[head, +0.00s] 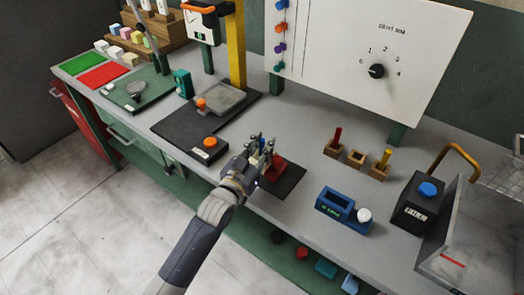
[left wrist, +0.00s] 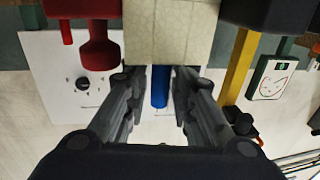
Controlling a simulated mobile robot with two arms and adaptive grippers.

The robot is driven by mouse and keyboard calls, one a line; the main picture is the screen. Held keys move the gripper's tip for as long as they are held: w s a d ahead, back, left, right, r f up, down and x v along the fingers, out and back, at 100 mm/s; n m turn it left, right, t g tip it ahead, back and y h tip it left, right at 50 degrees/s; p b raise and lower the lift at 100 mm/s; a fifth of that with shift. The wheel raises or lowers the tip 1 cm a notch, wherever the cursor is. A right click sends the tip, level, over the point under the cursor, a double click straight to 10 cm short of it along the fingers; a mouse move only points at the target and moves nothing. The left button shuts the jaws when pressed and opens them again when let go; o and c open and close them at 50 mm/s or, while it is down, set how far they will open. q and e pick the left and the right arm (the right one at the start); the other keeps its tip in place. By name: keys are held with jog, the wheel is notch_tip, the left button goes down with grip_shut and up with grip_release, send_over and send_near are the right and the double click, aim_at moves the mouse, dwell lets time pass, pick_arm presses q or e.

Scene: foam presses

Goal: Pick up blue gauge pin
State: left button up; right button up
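The blue gauge pin (left wrist: 160,87) shows in the left wrist view between the two fingers of my left gripper (left wrist: 158,75). A gap shows on each side of the pin, so the fingers look open around it. One end of the pin meets a pale block (left wrist: 168,30); whether it sits inside the block cannot be told. In the head view my left gripper (head: 262,140) is over the dark mat near the bench front, and a small bit of blue (head: 262,144) shows between its fingers. My right gripper is in neither view.
A red fixture (head: 277,164) is close beside my left gripper. Wooden holders with a red pin (head: 337,136) and a yellow pin (head: 385,158) stand to the right. A blue box (head: 335,207) and a black box with a blue button (head: 428,190) stand further right. An orange button (head: 210,141) is left.

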pick_arm(q)
grip_shut()
jog(key=shift+r, duration=0.15)
